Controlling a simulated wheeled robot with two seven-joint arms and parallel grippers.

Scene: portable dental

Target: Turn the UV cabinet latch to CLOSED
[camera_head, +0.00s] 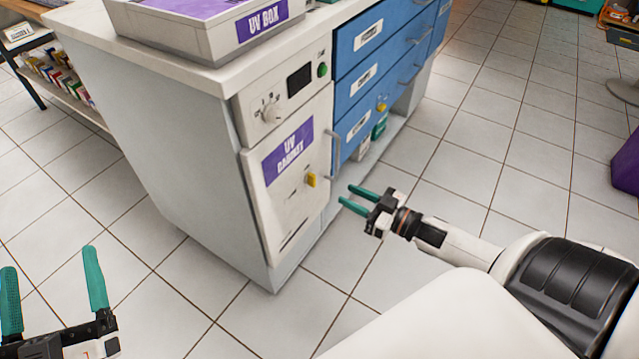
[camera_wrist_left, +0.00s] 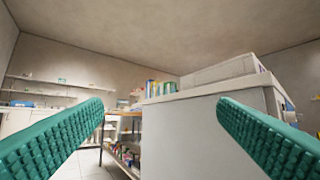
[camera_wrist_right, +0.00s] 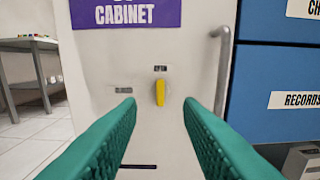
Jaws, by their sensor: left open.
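The UV cabinet (camera_head: 262,205) is a white door under a purple label, with a yellow latch (camera_head: 311,179) on it. In the right wrist view the latch (camera_wrist_right: 160,92) stands near vertical. One small tag sits above it and another to its left; I cannot read them. My right gripper (camera_head: 358,198) is open and empty, in front of the door, apart from it. Its fingers point at the door, with the latch seen between them. My left gripper (camera_head: 50,262) is open and empty at the lower left, away from the latch.
A vertical metal door handle (camera_wrist_right: 224,70) stands right of the latch. Blue drawers (camera_head: 365,65) adjoin the cabinet on the right, one with a yellow knob (camera_head: 381,106). A white UV box (camera_head: 215,40) sits on the countertop. The tiled floor (camera_head: 450,150) is clear in front.

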